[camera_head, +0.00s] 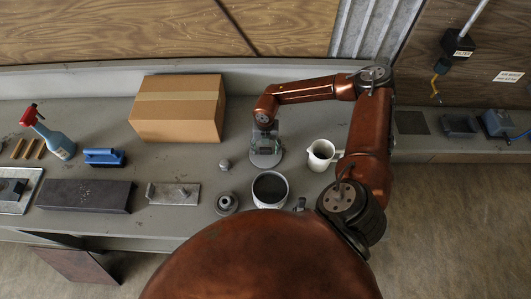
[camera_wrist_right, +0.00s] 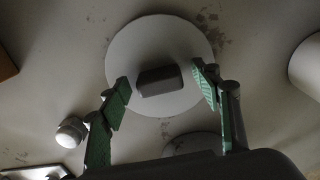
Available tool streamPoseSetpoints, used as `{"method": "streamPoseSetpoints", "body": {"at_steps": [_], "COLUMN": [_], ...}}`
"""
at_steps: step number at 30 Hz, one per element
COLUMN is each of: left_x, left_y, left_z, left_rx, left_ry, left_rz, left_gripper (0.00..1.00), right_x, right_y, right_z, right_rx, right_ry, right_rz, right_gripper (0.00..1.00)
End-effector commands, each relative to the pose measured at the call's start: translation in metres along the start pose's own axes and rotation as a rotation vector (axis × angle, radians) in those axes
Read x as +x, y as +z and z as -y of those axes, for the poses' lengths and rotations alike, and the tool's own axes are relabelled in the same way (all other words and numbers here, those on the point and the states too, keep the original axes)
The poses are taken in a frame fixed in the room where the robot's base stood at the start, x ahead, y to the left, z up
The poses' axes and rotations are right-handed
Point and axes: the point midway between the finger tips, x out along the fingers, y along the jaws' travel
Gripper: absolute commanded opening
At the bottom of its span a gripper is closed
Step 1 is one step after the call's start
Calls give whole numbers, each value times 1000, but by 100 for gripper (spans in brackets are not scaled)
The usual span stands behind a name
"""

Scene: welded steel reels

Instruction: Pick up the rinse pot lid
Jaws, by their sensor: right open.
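The rinse pot lid (camera_wrist_right: 128,48) is a pale round disc with a dark block handle (camera_wrist_right: 160,80), lying flat on the bench in the right wrist view. In the head view the lid (camera_head: 268,163) is partly hidden under my right gripper (camera_head: 264,147). My right gripper (camera_wrist_right: 163,80) is open, with its green-padded fingers on either side of the handle. A gap shows between each finger and the handle; whether the fingertips are down at its height, I cannot tell. The rinse pot (camera_head: 284,192), a white open pot with a dark inside, stands just in front of the lid. My left gripper is out of view.
A white jug (camera_head: 321,155) stands right of the lid. A small grey knob-like piece (camera_head: 225,164) and a round grey fitting (camera_head: 227,203) are to its left. A cardboard box (camera_head: 177,108) stands behind left. A steel plate (camera_head: 173,193) lies farther left.

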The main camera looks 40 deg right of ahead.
Motion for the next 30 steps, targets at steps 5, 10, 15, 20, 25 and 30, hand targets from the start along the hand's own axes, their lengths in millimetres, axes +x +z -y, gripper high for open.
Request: {"method": "streamPoseSetpoints", "body": {"at_steps": [5, 10, 15, 20, 25, 30], "left_x": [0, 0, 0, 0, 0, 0], "left_y": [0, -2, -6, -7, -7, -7], "left_z": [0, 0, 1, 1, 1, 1], "left_rx": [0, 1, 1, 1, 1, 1], "left_ry": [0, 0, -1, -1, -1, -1], "left_rz": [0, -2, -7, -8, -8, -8], "left_gripper": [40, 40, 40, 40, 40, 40], "right_x": [0, 0, 0, -1, -1, -1], "right_y": [0, 0, 0, 0, 0, 0], "right_z": [0, 0, 0, 0, 0, 0], "right_rx": [0, -1, -1, -1, -1, -1], "right_ry": [0, 0, 0, 0, 0, 1], "right_rz": [0, 0, 0, 0, 0, 1], "right_gripper": [56, 44, 32, 22, 10, 9]}}
